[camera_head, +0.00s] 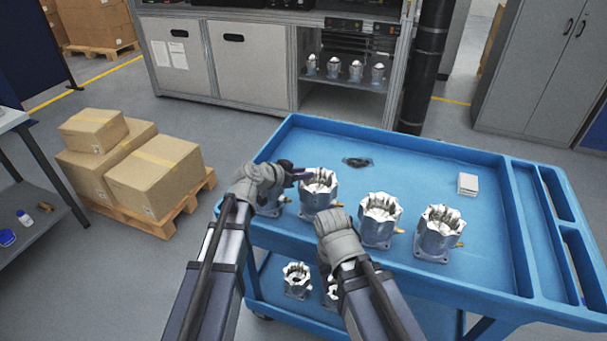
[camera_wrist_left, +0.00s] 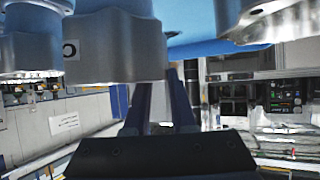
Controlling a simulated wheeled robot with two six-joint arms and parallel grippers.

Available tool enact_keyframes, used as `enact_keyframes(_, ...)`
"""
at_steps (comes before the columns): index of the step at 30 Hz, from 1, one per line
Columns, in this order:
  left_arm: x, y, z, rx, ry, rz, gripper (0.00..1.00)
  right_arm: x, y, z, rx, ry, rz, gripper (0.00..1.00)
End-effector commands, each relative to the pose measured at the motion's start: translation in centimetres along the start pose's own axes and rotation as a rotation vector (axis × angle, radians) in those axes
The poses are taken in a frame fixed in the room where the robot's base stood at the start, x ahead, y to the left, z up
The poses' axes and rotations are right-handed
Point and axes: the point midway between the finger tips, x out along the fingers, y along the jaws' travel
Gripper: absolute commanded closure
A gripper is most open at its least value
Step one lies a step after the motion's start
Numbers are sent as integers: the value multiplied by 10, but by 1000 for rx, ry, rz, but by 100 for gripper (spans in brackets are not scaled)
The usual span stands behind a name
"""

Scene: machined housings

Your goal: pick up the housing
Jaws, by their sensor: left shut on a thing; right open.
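Several silver machined housings stand in a row on the blue cart's top tray (camera_head: 420,160). My left gripper (camera_head: 302,174) is at the upper rim of the second housing from the left (camera_head: 319,192) and is shut on it. This housing looks upright, and I cannot tell if it is clear of the tray. The leftmost housing (camera_head: 270,205) is partly hidden behind my left wrist. In the left wrist view, my gripper's fingers (camera_wrist_left: 160,100) reach up to a housing (camera_wrist_left: 110,45). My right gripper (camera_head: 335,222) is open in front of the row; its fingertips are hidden.
Two more housings (camera_head: 380,220) (camera_head: 438,232) stand to the right. A white box (camera_head: 467,184) and a dark flat item (camera_head: 357,162) lie on the tray. Housings also stand on the lower shelf (camera_head: 297,279). Cartons on a pallet (camera_head: 155,178) are at left. The tray's back is mostly free.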

Motion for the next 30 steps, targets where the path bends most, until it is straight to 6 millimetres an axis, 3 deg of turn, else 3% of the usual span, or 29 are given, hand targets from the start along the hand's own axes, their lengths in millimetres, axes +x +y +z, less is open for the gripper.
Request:
enact_keyframes(1, -7, 0, -14, -4, 3, -1, 100, -15, 1, 1, 0, 0, 0, 50)
enact_keyframes(3, -12, 0, -23, -4, 3, -1, 100, -25, 2, 2, 0, 0, 0, 50)
enact_keyframes(12, -30, 0, -55, -4, 4, -1, 100, -61, 6, 4, 0, 0, 0, 50)
enact_keyframes(30, -32, 0, -59, -4, 4, -1, 100, -66, 6, 4, 0, 0, 0, 50)
